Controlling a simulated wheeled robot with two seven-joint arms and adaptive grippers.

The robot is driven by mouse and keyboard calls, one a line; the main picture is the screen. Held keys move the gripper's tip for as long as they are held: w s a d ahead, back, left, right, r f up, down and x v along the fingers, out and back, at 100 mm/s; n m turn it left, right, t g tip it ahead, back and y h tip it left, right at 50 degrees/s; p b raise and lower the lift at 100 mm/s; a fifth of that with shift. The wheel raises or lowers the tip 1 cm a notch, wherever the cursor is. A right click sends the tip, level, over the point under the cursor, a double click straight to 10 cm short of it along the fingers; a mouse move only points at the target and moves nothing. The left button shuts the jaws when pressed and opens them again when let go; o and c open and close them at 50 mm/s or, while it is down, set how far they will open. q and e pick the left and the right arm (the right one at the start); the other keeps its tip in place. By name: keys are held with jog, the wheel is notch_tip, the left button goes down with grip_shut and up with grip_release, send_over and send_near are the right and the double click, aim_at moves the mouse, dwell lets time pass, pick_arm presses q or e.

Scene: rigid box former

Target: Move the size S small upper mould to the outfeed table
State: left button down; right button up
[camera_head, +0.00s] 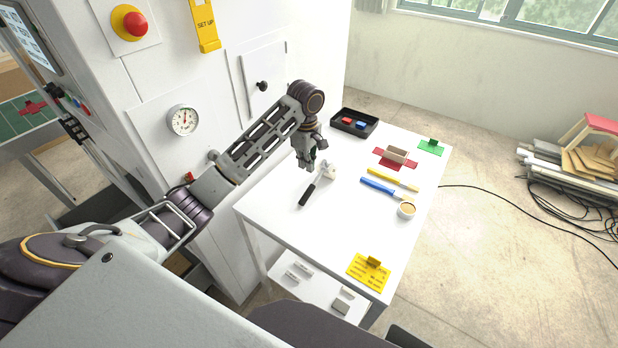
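My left gripper (312,163) points down over the white table (290,222), near the white head of a black-handled tool (309,194). Its fingers are small and dark here, so I cannot tell whether they are open or shut, or whether they touch the tool. My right gripper is not in view. No piece can be read as the size S small upper mould. Small blocks show on the table: a beige one (397,155) on a red cross-shaped sheet, a green one (433,142) on a green card, and a dark yellow one (373,262) on a yellow card. I cannot tell which table is the outfeed table.
A black tray (371,133) with red and blue pieces stands at the table's far end. Blue and yellow tools (380,188) and a small round pot (406,210) lie near the right edge. The white machine (150,90) stands left. The table's front middle is clear.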

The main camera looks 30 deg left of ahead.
aim_at(307, 190)
pick_arm(q)
notch_tip(307, 190, down, 3)
jog(key=shift+r+b, duration=0.1)
jog(key=shift+b, duration=0.25)
jog(key=shift+f, duration=1.85)
jog(key=shift+f+p, duration=0.5)
jog(key=shift+f, duration=0.1)
jog(key=shift+c, duration=0.3)
grip_release()
